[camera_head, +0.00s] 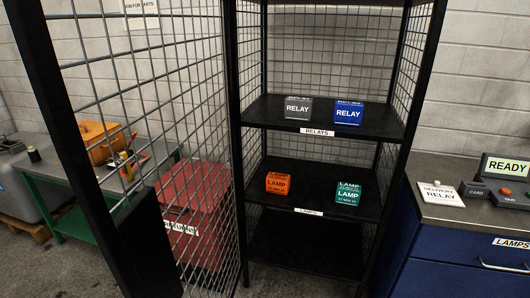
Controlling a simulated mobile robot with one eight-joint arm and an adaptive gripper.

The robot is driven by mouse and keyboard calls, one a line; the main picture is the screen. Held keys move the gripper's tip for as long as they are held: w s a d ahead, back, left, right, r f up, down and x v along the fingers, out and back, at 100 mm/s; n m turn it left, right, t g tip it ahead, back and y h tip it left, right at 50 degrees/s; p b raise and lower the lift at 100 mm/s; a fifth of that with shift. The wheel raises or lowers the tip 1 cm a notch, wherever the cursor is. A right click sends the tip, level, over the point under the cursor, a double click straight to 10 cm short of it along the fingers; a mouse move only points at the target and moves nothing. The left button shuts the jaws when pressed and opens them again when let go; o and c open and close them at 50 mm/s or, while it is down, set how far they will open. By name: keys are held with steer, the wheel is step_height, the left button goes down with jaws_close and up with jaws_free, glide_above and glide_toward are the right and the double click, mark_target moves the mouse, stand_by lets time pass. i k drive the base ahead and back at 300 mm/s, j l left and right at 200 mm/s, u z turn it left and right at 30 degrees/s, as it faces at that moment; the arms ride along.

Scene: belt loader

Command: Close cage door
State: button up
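The cage door (72,140) is a black frame with wire mesh. It stands open on the left, swung out towards me from the cage's left post. A dark plate (148,245) shows low near its free edge. The black mesh cage (318,246) stands upright in the middle with its front uncovered. Its relay shelf (390,127) holds a grey and a blue relay box. Its lamp shelf (318,194) holds an orange and a teal lamp box. My gripper is not in this view.
Behind the door mesh are a red cabinet (190,200) and a green-framed bench (48,188) with an orange case (98,142). A blue counter (455,262) stands close on the right, with a READY screen (506,167) and a relay card (441,194).

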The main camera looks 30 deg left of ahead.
mark_target(135, 245)
steer(key=k+j, duration=0.15)
steer(key=j, duration=0.3)
steer(key=k+j+u, duration=0.1)
steer(key=j, duration=0.35)
steer(key=k+j+u, duration=0.1)
steer(key=j, duration=0.35)
steer(key=k+j, duration=0.2)
steer(key=j, duration=0.25)
steer(key=k+j+u, duration=0.1)
steer(key=j, duration=0.35)
steer(key=k+j, duration=0.15)
steer(key=j, duration=0.35)
steer(key=u, duration=0.05)
